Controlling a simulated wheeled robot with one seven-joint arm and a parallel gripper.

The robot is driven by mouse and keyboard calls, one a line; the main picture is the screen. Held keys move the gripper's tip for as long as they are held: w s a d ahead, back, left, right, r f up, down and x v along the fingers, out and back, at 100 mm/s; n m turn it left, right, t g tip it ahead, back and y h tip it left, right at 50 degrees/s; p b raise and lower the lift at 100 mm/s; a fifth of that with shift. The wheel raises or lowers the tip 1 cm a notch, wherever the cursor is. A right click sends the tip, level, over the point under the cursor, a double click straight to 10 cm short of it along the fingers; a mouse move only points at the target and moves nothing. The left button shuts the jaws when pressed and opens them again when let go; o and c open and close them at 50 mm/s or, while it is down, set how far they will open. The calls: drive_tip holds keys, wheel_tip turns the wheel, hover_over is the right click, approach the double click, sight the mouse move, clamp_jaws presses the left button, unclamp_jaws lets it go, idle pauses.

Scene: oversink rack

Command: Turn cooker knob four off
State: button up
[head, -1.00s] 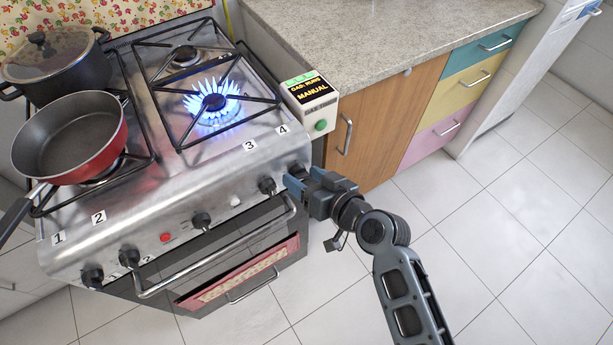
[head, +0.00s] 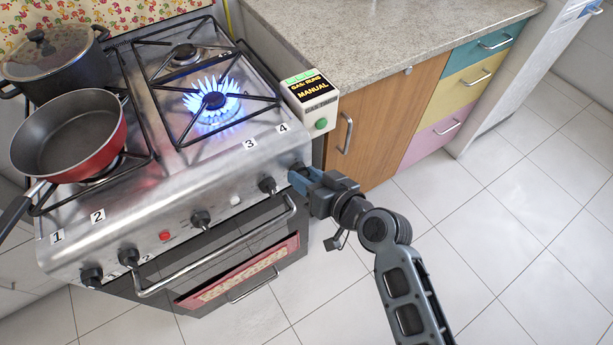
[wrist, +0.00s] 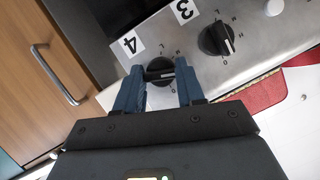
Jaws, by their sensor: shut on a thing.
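Cooker knob four (wrist: 159,68) is a black knob beneath the label "4" (wrist: 129,44) at the right end of the cooker's front panel. My gripper (wrist: 160,87) is shut on this knob, with a blue finger on each side of it. In the head view my gripper (head: 300,178) hides most of the knob. The knob's pale pointer line lies roughly crosswise in the wrist view; I cannot tell its exact setting. A blue flame burns on the front right burner (head: 214,101).
Knob three (wrist: 215,38) is close beside my gripper. The oven handle (head: 220,247) runs below the knobs. A red pan (head: 92,150) and a dark pot (head: 58,70) stand on the left burners. A gas box (head: 318,112) reads "MANUAL". The floor at right is clear.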

drive_tip(key=shift+f, duration=0.1)
drive_tip(key=shift+w+d+f+m+y+b, duration=0.1)
drive_tip(key=shift+m+y+b, duration=0.85)
drive_tip(key=shift+m+b, duration=0.9)
drive_tip(key=shift+s+d+f+m+y+b, duration=0.1)
drive_tip(key=shift+m+y+b, duration=0.8)
drive_tip(key=shift+m+b, duration=0.95)
drive_tip(key=shift+w+f+m+y+b, duration=0.1)
drive_tip(key=shift+m+y+b, duration=0.85)
drive_tip(key=shift+m+b, duration=0.85)
drive_tip(key=shift+r+b, duration=0.1)
drive_tip(key=shift+b, duration=0.2)
drive_tip(key=o, duration=1)
drive_tip(key=shift+o, duration=0.2)
